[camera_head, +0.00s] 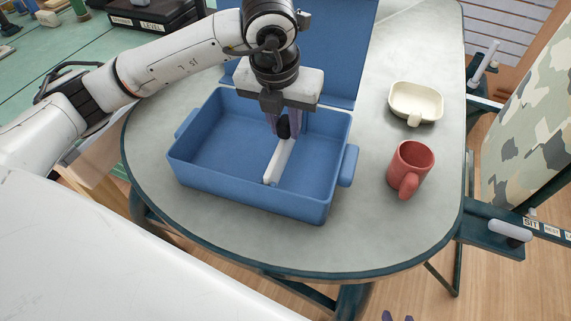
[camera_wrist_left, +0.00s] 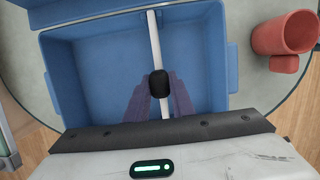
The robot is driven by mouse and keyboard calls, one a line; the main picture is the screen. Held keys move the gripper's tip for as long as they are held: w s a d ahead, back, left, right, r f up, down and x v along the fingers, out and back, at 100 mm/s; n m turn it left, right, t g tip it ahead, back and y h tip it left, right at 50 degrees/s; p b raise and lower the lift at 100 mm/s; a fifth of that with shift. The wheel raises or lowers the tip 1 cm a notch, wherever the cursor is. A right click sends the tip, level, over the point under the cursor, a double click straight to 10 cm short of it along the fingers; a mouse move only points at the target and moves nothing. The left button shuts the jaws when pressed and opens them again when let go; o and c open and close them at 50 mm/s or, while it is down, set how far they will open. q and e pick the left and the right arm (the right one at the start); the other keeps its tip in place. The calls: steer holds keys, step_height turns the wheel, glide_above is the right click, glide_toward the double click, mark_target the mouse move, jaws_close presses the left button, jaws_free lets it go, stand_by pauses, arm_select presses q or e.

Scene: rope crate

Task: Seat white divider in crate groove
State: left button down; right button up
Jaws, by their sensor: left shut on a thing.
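The white divider (camera_head: 281,158) is inside the blue crate (camera_head: 190,168), running between its front and back. Its near end shows just inside the front wall. The white strip of the divider (camera_wrist_left: 154,42) also shows in the left wrist view, reaching up to the crate wall (camera_wrist_left: 88,24). My left gripper (camera_head: 284,131) points down into the crate, its purple fingers shut on the divider's black knob (camera_wrist_left: 160,84). The groove and the divider's lower edge are hidden. Purple fingertips of my right gripper (camera_head: 397,317) show apart at the bottom edge.
The crate's blue lid (camera_head: 335,50) stands open at the back. A red mug (camera_head: 411,160) and a cream bowl (camera_head: 418,102) stand on the grey table (camera_head: 370,225) to the right. The table's front right is clear.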

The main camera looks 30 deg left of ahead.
arm_select(q)
steer(key=shift+f+b, duration=0.9)
steer(key=shift+f, duration=0.1)
stand_by(0.6)
steer(key=c, duration=1.5)
jaws_free()
steer(key=shift+o, duration=0.2)
steer(key=p+v, duration=0.1)
steer(key=v, duration=0.8)
steer(key=shift+r, duration=0.15)
steer(key=shift+s+r, duration=0.15)
steer(key=shift+r, duration=0.4)
